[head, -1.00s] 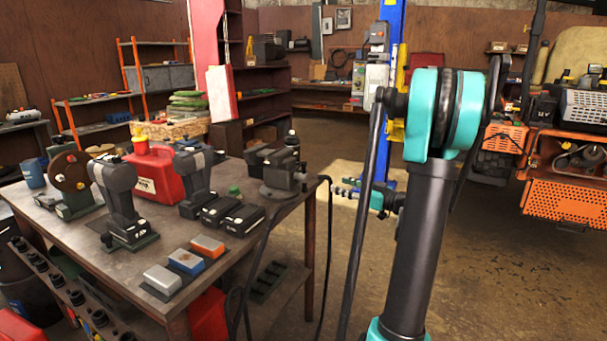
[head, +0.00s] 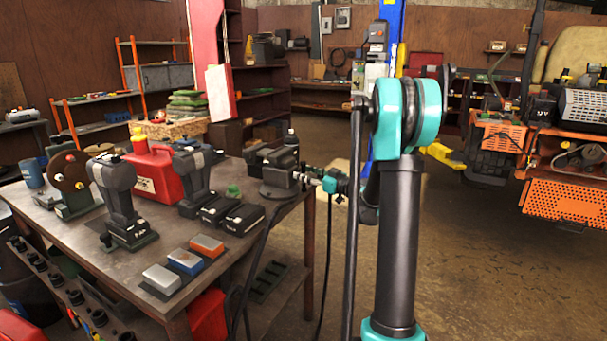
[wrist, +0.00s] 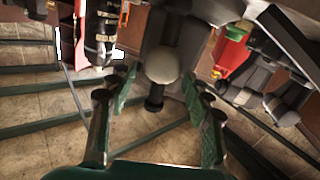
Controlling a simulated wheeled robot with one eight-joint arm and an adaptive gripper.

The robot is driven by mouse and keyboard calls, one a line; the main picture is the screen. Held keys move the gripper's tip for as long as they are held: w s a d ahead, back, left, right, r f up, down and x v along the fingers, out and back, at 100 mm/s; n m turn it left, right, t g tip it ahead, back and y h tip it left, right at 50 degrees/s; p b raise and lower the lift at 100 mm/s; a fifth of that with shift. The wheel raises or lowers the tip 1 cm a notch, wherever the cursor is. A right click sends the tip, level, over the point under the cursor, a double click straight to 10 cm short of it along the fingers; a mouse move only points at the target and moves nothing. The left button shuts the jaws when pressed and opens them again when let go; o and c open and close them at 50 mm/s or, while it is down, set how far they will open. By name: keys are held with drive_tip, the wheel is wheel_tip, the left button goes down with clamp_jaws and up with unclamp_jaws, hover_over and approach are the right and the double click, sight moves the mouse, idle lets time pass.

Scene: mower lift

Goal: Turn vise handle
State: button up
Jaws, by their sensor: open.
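The dark grey vise (head: 280,176) is mounted at the right end of the workbench. My gripper (head: 305,179) is at the vise's right side, its fingers pointing left at the screw end. In the wrist view, my open gripper (wrist: 158,82) has a green finger on each side of the vise's rounded grey screw end (wrist: 162,65). The dark vise handle (wrist: 153,103) shows as a short bar with a knob just below that end, between the fingers. I cannot tell whether either finger touches it. The rest of the handle is hidden behind the screw end.
The workbench (head: 105,267) carries a red canister (head: 160,176), power tools, batteries and small coloured blocks. A black cable hangs at its right edge. A dark bottle (wrist: 100,30) shows close to the left finger in the wrist view. The floor to the right is open.

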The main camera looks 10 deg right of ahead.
drive_tip(key=shift+w+a, duration=0.4)
drive_tip(key=shift+a, duration=0.05)
drive_tip(key=c, duration=1.1)
drive_tip(key=shift+m, duration=0.3)
drive_tip(key=shift+c, duration=0.2)
